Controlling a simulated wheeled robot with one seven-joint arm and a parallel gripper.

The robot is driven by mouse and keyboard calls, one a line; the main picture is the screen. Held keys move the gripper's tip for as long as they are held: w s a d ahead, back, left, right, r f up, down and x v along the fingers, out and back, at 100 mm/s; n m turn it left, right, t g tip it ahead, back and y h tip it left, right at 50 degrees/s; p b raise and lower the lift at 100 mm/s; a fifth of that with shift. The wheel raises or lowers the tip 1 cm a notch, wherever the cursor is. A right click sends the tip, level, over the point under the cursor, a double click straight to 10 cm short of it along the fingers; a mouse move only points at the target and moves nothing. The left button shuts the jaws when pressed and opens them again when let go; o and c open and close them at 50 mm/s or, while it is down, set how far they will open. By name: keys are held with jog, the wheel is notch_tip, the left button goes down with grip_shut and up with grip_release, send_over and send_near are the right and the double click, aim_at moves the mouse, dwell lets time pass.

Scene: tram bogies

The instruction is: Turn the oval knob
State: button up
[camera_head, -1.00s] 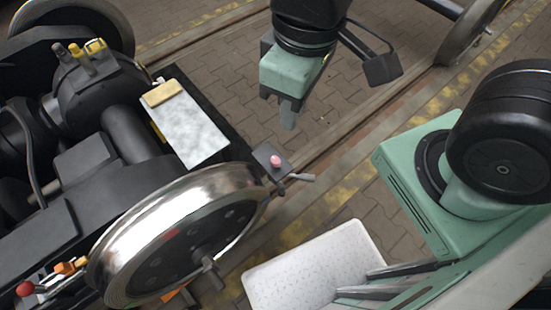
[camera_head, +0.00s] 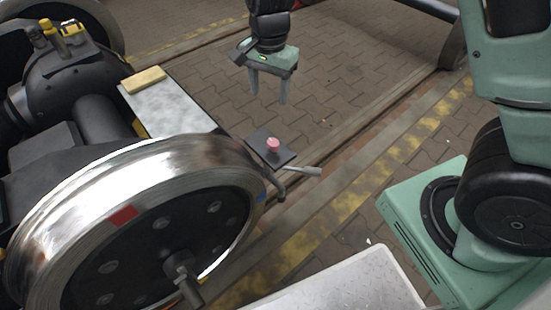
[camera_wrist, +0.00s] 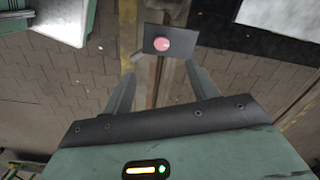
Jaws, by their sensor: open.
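The oval knob (camera_head: 273,145) is small and pink. It sits on a dark square plate (camera_head: 286,157) beside the large steel wheel in the head view. In the wrist view the knob (camera_wrist: 161,44) shows on its plate, beyond and roughly between my fingertips. My gripper (camera_head: 269,99) is open and empty, with its fingers pointing down. It hangs above and behind the knob in the head view, clearly apart from it. The wrist view shows the two fingers (camera_wrist: 160,72) spread wide.
The large wheel (camera_head: 130,228) stands left of the knob. A lever handle (camera_head: 300,170) sticks out beside the plate. A grey panel (camera_head: 172,108) with a wooden block (camera_head: 143,80) lies behind the wheel. Paved floor (camera_head: 330,80) lies open behind the knob.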

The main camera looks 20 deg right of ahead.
aim_at(273, 142)
jog(key=shift+m, duration=0.6)
jog(key=f+b, duration=0.2)
jog(key=f, duration=0.4)
jog(key=w+d+f+b, duration=0.1)
jog(key=f+b, duration=0.1)
jog(key=f, duration=0.5)
jog(key=f+b, duration=0.3)
jog(key=f, duration=0.4)
jog(key=shift+w+d, duration=0.15)
jog(key=shift+d, duration=0.05)
jog(key=c, duration=1)
